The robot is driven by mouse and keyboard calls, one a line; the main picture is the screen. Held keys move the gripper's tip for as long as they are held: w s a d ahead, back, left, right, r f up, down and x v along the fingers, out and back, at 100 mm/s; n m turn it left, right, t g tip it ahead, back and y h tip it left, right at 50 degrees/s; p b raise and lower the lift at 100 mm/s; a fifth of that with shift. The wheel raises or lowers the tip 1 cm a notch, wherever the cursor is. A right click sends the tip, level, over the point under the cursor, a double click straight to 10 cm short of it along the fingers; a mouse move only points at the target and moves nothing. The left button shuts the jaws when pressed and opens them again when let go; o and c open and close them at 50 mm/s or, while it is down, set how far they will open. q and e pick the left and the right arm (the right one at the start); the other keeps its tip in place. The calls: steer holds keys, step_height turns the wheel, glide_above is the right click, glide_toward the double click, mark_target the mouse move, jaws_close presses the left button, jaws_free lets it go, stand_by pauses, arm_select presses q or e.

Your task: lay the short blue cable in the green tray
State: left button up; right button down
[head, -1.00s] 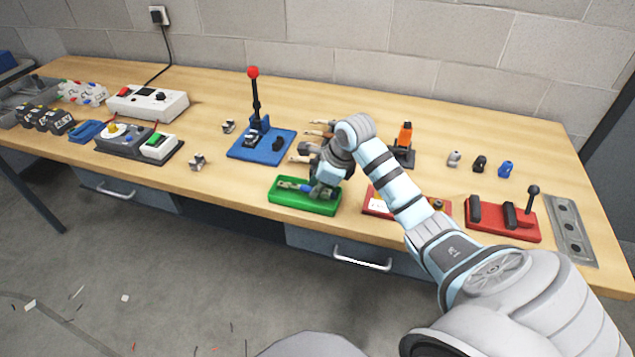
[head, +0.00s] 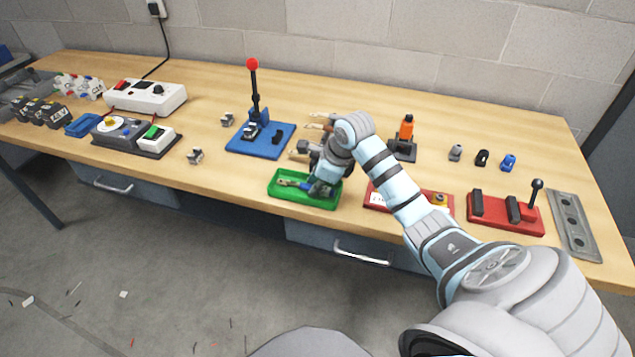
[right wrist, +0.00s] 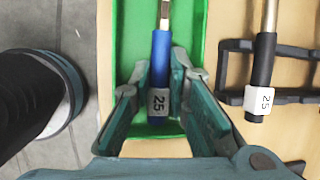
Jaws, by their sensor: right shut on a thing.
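The green tray (head: 303,202) lies near the front edge of the bench, and its floor also shows in the right wrist view (right wrist: 127,45). The short blue cable (right wrist: 160,55) has a metal-coloured tip and a white label reading 25. My right gripper (head: 318,188) is low over the right part of the tray. In the right wrist view its fingers (right wrist: 162,75) are shut on the blue part of the cable, which lies lengthwise over the tray floor. Whether the cable touches the floor is hard to tell. My left gripper is not in view.
A black-sleeved cable (right wrist: 262,75), also labelled 25, rests on a dark rack (right wrist: 290,97) beside the tray. A blue base with a red-knobbed lever (head: 254,90) stands behind the tray. A red fixture (head: 378,200) is close on its right.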

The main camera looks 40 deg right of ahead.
steer(key=shift+f, duration=0.3)
steer(key=c, duration=1.5)
jaws_free()
steer(key=shift+o, duration=0.2)
steer(key=v, duration=1.2)
